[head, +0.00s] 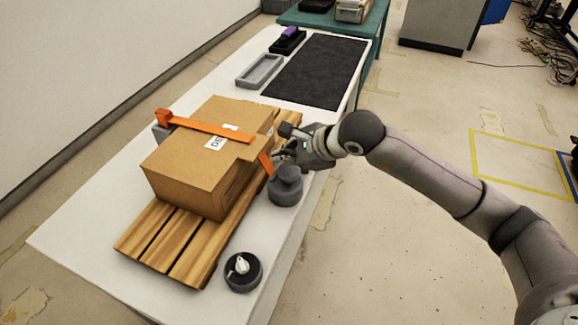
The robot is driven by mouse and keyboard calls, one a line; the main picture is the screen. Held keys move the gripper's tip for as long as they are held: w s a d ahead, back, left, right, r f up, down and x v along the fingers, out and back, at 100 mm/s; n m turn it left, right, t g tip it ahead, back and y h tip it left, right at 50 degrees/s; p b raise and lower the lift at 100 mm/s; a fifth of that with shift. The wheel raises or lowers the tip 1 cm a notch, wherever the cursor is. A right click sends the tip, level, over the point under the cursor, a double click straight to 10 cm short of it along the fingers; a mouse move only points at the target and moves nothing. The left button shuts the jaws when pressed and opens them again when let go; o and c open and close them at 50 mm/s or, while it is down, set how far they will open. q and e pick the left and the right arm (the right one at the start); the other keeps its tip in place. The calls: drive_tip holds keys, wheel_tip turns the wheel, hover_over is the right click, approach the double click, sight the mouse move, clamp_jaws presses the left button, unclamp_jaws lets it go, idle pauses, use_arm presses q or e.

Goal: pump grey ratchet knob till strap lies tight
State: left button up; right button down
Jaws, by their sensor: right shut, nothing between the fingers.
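An orange strap (213,128) runs over the top of a cardboard box (190,160). The box stands on a slatted wooden pallet (160,238). The strap comes down the box's right side towards the grey ratchet knob (286,181), which stands at the table's right edge. Whether the strap lies tight is hard to tell at this size. My right gripper (283,150) is shut and empty, just behind and above the knob. Whether it touches the knob cannot be told. My left gripper is not in view.
The white table (85,225) carries a dark round piece with a white part on top (242,271) at the front. A grey tray (260,71), a black mat (316,72) and a purple item (290,33) lie at the back. The table's left front is clear.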

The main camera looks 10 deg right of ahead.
sight(286, 171)
drive_tip(key=shift+r+p, duration=1.15)
drive_tip(key=shift+r, duration=1.4)
